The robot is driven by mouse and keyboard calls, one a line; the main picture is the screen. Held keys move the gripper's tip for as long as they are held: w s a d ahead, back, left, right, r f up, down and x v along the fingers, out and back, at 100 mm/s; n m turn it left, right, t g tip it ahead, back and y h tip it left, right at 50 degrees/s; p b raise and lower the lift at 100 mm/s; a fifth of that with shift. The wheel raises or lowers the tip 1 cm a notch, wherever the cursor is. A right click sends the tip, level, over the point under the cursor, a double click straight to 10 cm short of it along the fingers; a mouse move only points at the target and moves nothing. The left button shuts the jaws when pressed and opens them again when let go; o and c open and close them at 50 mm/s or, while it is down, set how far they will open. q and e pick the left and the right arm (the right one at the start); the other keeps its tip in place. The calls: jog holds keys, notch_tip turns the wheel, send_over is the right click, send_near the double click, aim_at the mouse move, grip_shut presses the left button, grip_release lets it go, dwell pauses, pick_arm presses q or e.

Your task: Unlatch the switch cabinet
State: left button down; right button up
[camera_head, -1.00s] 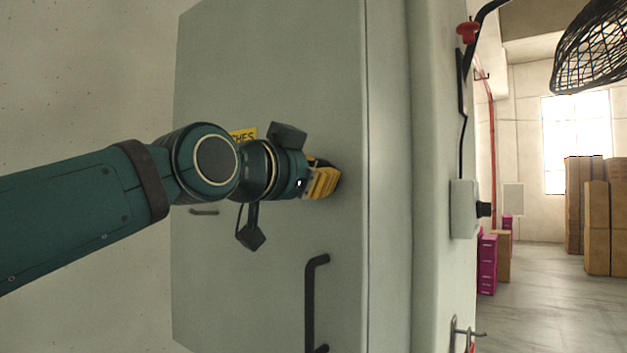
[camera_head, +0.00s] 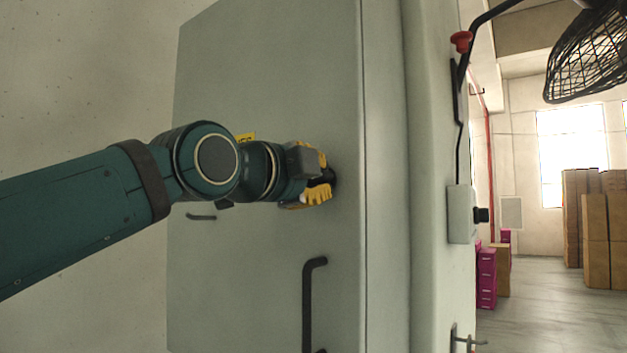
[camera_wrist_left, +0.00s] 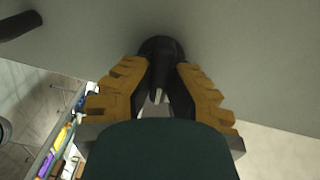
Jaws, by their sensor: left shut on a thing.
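The grey switch cabinet (camera_head: 255,285) has its flat door facing me in the head view, with a black bar handle (camera_head: 309,300) low on it. My left gripper (camera_head: 328,180) is at the door's right part, above the handle, with yellow fingers. In the left wrist view my left gripper (camera_wrist_left: 161,90) is shut on a black round latch knob (camera_wrist_left: 160,50) that sits on the door. A small light metal piece shows between the fingers. In the head view the knob is mostly hidden by the gripper. My right gripper is not in view.
A yellow label (camera_head: 246,137) is partly behind my left arm. A grey control box (camera_head: 461,214) with a black knob is on the cabinet's side. Pink boxes (camera_head: 487,278) and brown cartons (camera_head: 596,240) stand beyond on open floor. A black mesh object (camera_head: 590,55) hangs at the upper right.

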pick_arm(q)
jog(key=shift+m, duration=1.1)
jog(key=shift+a+r, duration=0.1)
jog(key=c, duration=0.9)
grip_release()
jog(key=shift+w, duration=0.1)
jog(key=shift+c, duration=0.2)
jog(key=shift+w+d, duration=0.15)
jog(key=shift+d, duration=0.05)
jog(key=v, duration=1.2)
